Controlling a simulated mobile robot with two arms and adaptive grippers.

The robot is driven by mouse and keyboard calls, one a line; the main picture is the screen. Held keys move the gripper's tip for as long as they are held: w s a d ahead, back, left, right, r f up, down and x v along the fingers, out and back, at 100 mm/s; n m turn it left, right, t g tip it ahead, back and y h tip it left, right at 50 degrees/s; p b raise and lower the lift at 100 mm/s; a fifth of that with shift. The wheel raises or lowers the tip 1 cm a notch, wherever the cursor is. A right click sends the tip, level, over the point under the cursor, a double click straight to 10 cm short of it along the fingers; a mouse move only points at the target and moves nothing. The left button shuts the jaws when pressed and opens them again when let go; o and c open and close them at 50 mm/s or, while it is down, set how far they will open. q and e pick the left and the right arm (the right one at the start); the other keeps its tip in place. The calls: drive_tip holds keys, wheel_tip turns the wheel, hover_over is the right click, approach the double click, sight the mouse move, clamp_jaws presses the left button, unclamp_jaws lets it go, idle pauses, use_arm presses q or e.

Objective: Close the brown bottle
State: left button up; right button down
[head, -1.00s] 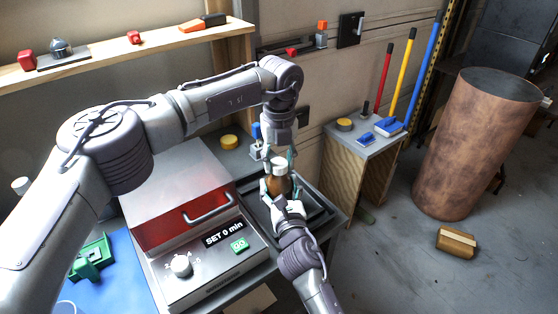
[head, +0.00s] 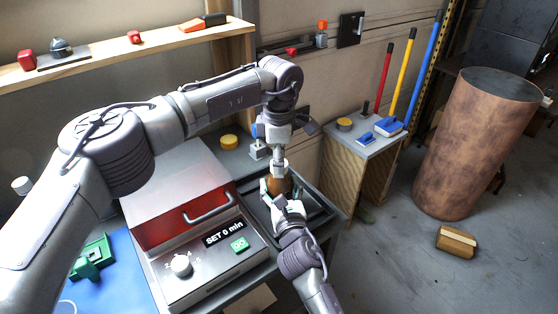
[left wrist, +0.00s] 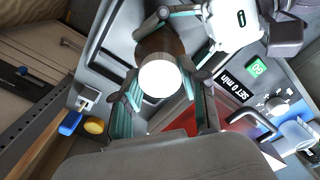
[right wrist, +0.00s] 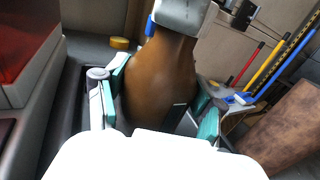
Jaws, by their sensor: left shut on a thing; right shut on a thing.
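The brown bottle (head: 279,186) stands upright over the dark tray beside the red-lidded machine. My right gripper (right wrist: 155,108) is shut around its body, one finger on each side. The bottle's white round cap (left wrist: 160,78) sits on top of the neck in the left wrist view. My left gripper (head: 279,164) points straight down from above and is shut on the cap. The bottle's shoulder (right wrist: 165,62) narrows up to my left gripper in the right wrist view. The fingers hide the cap's lower edge, so I cannot tell how tightly it sits.
The red-lidded machine (head: 180,195) with a handle and a "SET 0 min" display stands left of the bottle. The dark tray (head: 322,214) lies beneath. A yellow round tin (head: 229,142) is behind. A small wooden stand (head: 352,172) is at right.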

use_arm(q)
drive_tip(key=o, duration=1.4)
drive_tip(key=shift+c, duration=0.2)
wheel_tip(320, 180, up, 12)
use_arm(e)
drive_tip(key=shift+c, duration=0.2)
unclamp_jaws()
